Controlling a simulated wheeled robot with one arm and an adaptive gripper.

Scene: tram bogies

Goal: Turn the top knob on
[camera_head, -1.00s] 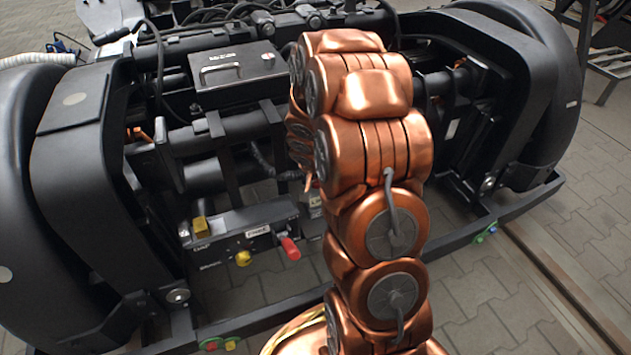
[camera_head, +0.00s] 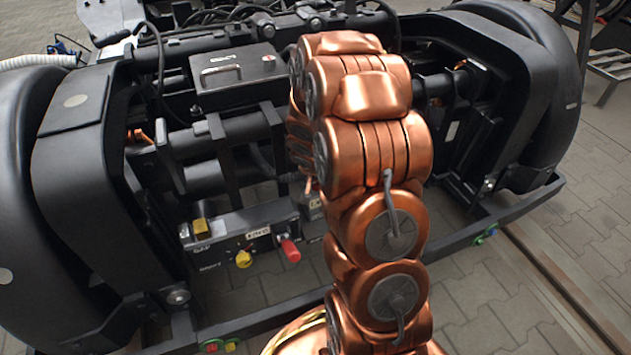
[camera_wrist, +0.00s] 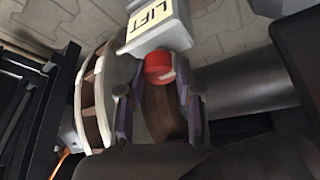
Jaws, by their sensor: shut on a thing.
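In the wrist view a red knob (camera_wrist: 159,67) sits at the end of a pale grey box (camera_wrist: 158,25) with a label reading LIFT. My gripper (camera_wrist: 160,74) has its two fingers on either side of the red knob and is shut on it. The fingers hide part of its sides. I cannot tell how far the knob is turned. In the head view my arm covers the gripper and this knob. A lower panel there carries a yellow knob (camera_head: 243,259) and a red knob (camera_head: 290,250).
The black bogie frame (camera_head: 80,150) surrounds the work area, with thick bars and cables. A dark box with a handle (camera_head: 240,78) stands behind, left of my arm. A dark cylinder (camera_wrist: 245,92) lies close to the right of the fingers. Paved floor (camera_head: 480,290) is open at right.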

